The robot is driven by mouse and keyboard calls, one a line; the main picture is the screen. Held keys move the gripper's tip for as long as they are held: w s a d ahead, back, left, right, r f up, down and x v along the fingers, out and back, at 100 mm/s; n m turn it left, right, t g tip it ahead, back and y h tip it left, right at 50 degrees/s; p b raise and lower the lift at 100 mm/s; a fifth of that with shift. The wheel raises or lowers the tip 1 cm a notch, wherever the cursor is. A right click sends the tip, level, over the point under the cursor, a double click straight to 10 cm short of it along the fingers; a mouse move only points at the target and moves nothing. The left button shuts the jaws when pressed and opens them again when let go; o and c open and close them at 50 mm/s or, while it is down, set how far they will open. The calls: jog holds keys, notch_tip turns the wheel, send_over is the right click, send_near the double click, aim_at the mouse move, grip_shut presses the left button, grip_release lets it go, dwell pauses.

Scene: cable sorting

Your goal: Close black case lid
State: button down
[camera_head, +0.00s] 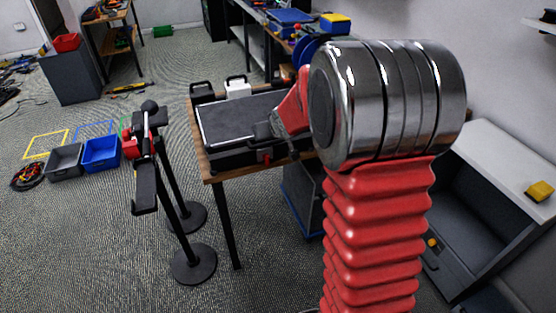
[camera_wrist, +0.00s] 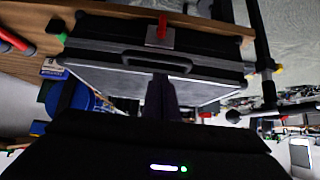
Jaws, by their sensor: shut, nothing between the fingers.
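The black case (camera_head: 225,158) sits on a wooden-topped table. Its lid (camera_head: 235,118), with a grey top panel, lies down roughly flat over the base; I cannot tell whether it is fully shut. A red latch (camera_head: 266,158) shows on the front side. My gripper (camera_head: 262,131) is shut and empty at the right part of the lid, low over its top near the front edge; contact is unclear. In the wrist view, the case (camera_wrist: 105,45) appears upside down, with its handle (camera_wrist: 155,62) and red latch (camera_wrist: 162,30) beyond my shut fingers (camera_wrist: 160,88).
A white container (camera_head: 238,88) stands behind the case on the table (camera_head: 210,172). Black stands with round bases (camera_head: 193,264) are left of the table. Grey and blue bins (camera_head: 100,153) lie on the floor further left. A grey cabinet (camera_head: 490,190) is at right.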

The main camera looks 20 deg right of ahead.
jog(key=s+f, duration=0.3)
jog(key=s, duration=0.6)
jog(key=shift+a+f, duration=0.15)
jog(key=shift+a, duration=0.1)
dwell(1.6)
dwell(0.6)
